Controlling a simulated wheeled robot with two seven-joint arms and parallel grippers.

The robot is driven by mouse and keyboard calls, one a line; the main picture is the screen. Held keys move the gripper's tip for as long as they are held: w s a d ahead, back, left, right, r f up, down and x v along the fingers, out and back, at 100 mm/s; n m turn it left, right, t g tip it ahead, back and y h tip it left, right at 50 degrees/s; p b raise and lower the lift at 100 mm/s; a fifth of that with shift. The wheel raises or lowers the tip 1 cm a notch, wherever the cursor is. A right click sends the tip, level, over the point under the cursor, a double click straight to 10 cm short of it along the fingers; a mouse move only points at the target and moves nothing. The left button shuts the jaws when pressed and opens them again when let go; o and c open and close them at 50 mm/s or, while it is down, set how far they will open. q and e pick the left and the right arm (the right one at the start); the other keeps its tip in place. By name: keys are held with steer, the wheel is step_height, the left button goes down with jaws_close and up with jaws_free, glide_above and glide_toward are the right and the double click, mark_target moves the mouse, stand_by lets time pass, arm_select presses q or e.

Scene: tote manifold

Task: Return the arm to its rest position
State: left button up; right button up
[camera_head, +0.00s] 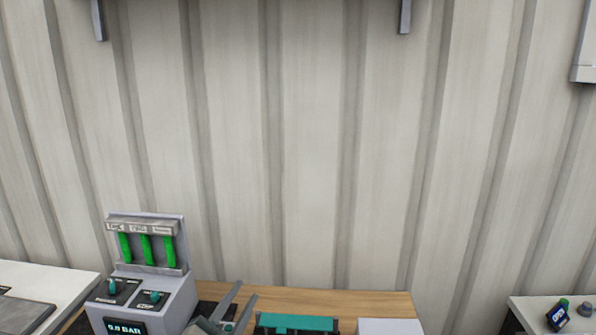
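My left gripper (238,305) shows at the bottom of the head view, just right of the grey manifold box (168,302). Its two thin grey fingers point up and stand apart, with nothing visible between them. The rest of that arm is cut off by the lower picture edge. The manifold box has a raised back panel with several green bars (146,249), two dark plates with teal knobs, and a small display reading about 0.0 BAR. My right gripper is not in view.
A wooden bench top (350,301) carries a teal-and-black tote (297,322) and a white box (390,327). A white surface (45,283) lies at left. Another table (530,313) at right holds a small dark device (558,315). A ribbed wall (310,150) stands behind.

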arm_select(q)
steer(key=s+a+f+n+g+y, duration=0.3)
steer(key=s+a+f+n+y, duration=0.1)
steer(key=s+f, duration=0.45)
steer(key=s+a+f+n+g+y, duration=0.3)
steer(key=s+a+f+n, duration=0.2)
steer(key=s+f, duration=0.3)
steer(key=s+f+n+g, duration=0.1)
steer(key=s+f+g, duration=0.4)
steer(key=s, duration=0.8)
steer(key=s+f+n+g, duration=0.1)
steer(key=s+f+g, duration=0.35)
steer(key=s, duration=0.75)
step_height(320, 180, down, 33)
steer(key=b, duration=0.5)
steer(key=s+a+f+g+b, duration=0.1)
steer(key=s+a+f+b, duration=0.1)
steer(key=s+f, duration=0.7)
steer(key=s+a+f+g+b, duration=0.1)
steer(key=s+f+b, duration=0.2)
steer(key=s+f, duration=0.7)
step_height(320, 180, down, 4)
steer(key=shift+a+f, duration=0.25)
steer(key=shift+a, duration=0.15)
